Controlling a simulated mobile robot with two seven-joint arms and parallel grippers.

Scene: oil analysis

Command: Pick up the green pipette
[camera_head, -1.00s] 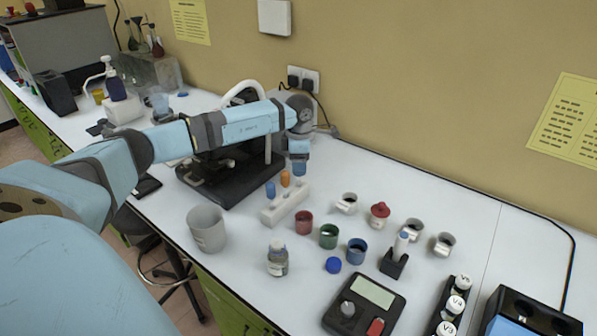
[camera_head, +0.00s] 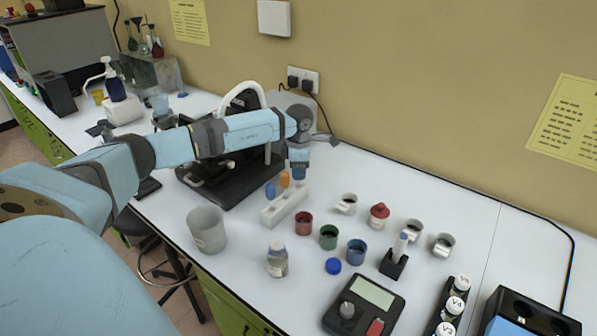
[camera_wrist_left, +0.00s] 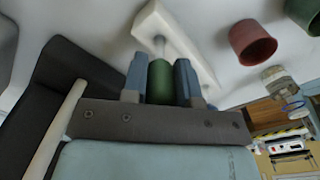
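The green pipette (camera_wrist_left: 160,80) shows in the left wrist view by its dark green bulb, with a thin pale stem running toward the white rack (camera_wrist_left: 182,37). My left gripper (camera_wrist_left: 160,77) has one blue-grey finger on each side of the bulb, with no clear gap, and looks shut on it. In the head view my left gripper (camera_head: 298,172) points down at the back end of the white rack (camera_head: 287,205). It hides the green pipette there. A blue pipette (camera_head: 270,190) and an orange pipette (camera_head: 285,179) stand by the gripper. My right gripper is out of view.
A black microscope (camera_head: 225,180) stands behind and left of the rack. Red (camera_head: 303,223), green (camera_head: 328,236) and blue (camera_head: 356,251) cups stand to its right. A beaker (camera_head: 207,229) and a small bottle (camera_head: 277,260) are in front. A scale (camera_head: 373,294) lies further right.

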